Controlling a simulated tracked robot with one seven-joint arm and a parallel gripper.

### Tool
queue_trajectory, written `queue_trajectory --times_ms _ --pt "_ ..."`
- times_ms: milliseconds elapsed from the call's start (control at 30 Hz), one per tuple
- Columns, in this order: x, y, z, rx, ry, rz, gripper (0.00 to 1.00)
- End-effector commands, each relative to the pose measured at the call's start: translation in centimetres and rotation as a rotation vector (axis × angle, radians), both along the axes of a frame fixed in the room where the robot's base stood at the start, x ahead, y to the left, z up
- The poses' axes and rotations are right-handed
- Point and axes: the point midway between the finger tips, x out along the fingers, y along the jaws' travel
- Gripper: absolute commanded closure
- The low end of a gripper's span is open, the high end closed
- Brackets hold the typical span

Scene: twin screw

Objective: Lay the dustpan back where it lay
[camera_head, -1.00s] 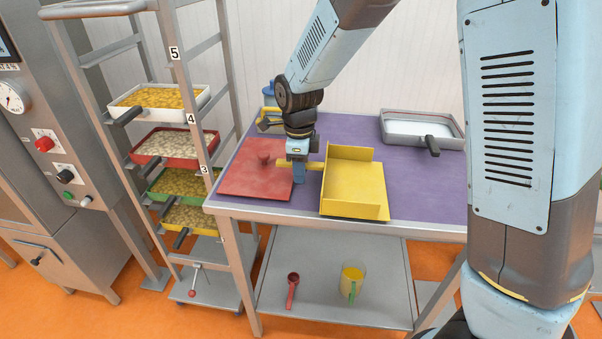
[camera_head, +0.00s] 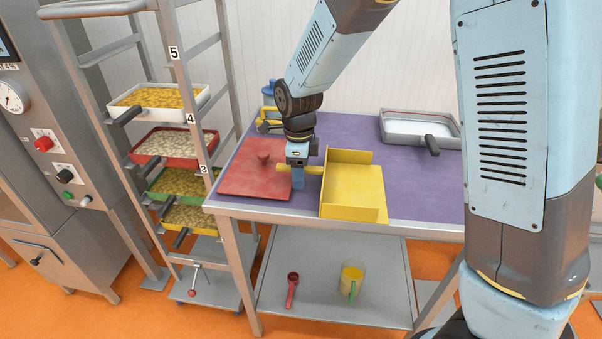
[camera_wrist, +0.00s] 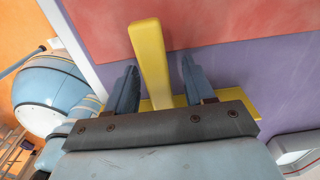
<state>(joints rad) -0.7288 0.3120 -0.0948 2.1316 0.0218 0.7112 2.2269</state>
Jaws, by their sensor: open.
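The yellow dustpan (camera_head: 352,190) lies on the purple table top (camera_head: 421,177), near the front edge. Its handle points left, towards the red board. My gripper (camera_head: 298,182) is down over the handle at the dustpan's left. In the wrist view my two fingers (camera_wrist: 157,88) stand open on either side of the yellow handle (camera_wrist: 149,58), with a gap on each side. Most of the dustpan's pan is hidden behind my gripper body in the wrist view.
A red board (camera_head: 250,180) with a red knob lies left of the dustpan. A rack with several trays (camera_head: 160,97) stands left. A scoop (camera_head: 292,286) and a jug (camera_head: 352,279) are on the lower shelf.

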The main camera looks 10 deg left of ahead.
Motion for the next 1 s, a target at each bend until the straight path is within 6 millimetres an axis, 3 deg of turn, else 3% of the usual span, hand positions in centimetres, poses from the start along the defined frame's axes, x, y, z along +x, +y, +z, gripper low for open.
queue_trajectory --times_ms 600,800,1000 --pt "0.0 0.2 10.1 0.002 -0.002 0.001 0.47" --pt "0.0 0.3 11.6 0.001 -0.002 0.001 0.47" --pt "0.0 0.3 11.8 0.000 0.000 0.001 0.47"
